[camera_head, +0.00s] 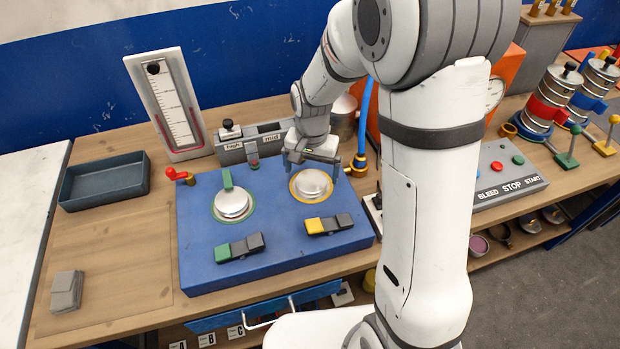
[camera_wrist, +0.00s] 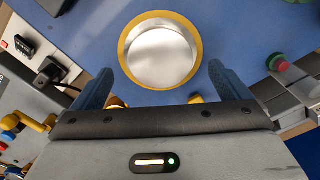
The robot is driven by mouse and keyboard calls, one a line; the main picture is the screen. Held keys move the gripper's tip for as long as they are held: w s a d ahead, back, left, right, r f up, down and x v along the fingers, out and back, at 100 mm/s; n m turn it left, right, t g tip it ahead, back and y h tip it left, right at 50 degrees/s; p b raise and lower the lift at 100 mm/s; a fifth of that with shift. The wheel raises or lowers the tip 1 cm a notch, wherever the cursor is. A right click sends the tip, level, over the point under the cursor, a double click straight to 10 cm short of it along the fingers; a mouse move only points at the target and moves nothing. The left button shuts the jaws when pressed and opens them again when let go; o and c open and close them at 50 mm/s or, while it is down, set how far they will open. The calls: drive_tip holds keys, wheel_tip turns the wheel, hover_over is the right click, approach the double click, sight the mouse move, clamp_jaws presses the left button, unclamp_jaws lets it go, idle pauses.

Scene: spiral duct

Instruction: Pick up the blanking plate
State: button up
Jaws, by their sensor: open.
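Nothing is labelled as the blanking plate, so I cannot tell for sure which object it is. A round silvery disc (camera_head: 311,183) sits in a yellow ring on the blue box's top; it also shows in the wrist view (camera_wrist: 160,57). A second silvery disc (camera_head: 232,205), with a green ring and green bar, lies to its left. A small grey block-like piece (camera_head: 66,292) lies on the bench at the front left. My gripper (camera_head: 318,163) is open, with its fingers spread near the back of the yellow-ringed disc. In the wrist view nothing is between the fingertips (camera_wrist: 160,70).
The blue box (camera_head: 280,263) carries green and yellow latch-like pieces. A dark tray (camera_head: 105,182) and a gauge board (camera_head: 167,105) stand at the left and back. A red-handled valve (camera_head: 180,176) is beside the box. Bench around the grey piece is clear.

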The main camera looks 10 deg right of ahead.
sight(311, 181)
drive_tip(key=shift+f, duration=1.5)
drive_tip(key=c, duration=1.2)
